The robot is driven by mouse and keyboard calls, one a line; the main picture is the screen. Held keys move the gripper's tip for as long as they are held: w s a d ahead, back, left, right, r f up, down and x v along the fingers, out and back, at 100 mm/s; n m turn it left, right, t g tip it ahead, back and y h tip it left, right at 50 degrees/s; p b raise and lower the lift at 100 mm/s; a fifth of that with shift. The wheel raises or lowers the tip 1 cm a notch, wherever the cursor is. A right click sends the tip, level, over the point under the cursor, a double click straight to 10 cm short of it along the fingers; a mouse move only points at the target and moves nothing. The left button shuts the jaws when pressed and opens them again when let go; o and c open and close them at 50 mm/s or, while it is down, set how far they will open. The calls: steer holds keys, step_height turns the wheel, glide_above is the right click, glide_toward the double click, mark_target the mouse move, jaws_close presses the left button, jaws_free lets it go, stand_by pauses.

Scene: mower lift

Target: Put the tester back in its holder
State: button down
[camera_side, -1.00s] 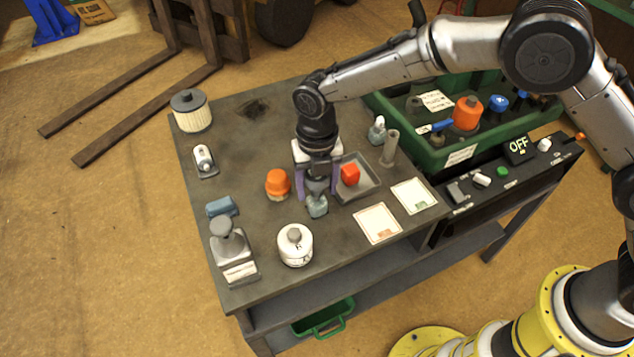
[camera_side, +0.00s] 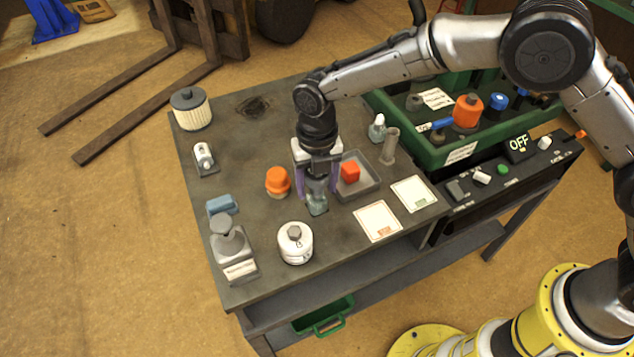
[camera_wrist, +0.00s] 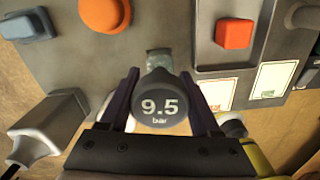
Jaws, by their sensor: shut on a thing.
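The tester is a round dark gauge (camera_wrist: 158,106) reading "9.5 bar" in the wrist view. My gripper (camera_side: 318,192) is shut on it, with a purple-dark finger on each side; the gripper also shows in the wrist view (camera_wrist: 160,105). A small grey-teal piece (camera_side: 317,206) shows just below the fingers, and beyond the gauge in the wrist view (camera_wrist: 158,62). I cannot tell whether this piece is the holder or part of the tester, nor whether it touches the bench. The gripper hides much of the tester in the side view.
The orange-capped jar (camera_side: 277,182) is left of my gripper, and the white canister (camera_side: 295,243) is in front. Close on the right are a grey tray (camera_side: 368,190) with a red cube (camera_side: 350,171), and two cards (camera_side: 378,221). Bare bench lies behind left.

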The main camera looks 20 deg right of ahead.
steer(key=shift+f, duration=0.1)
steer(key=shift+f, duration=1.3)
jaws_free()
steer(key=shift+r, duration=4.05)
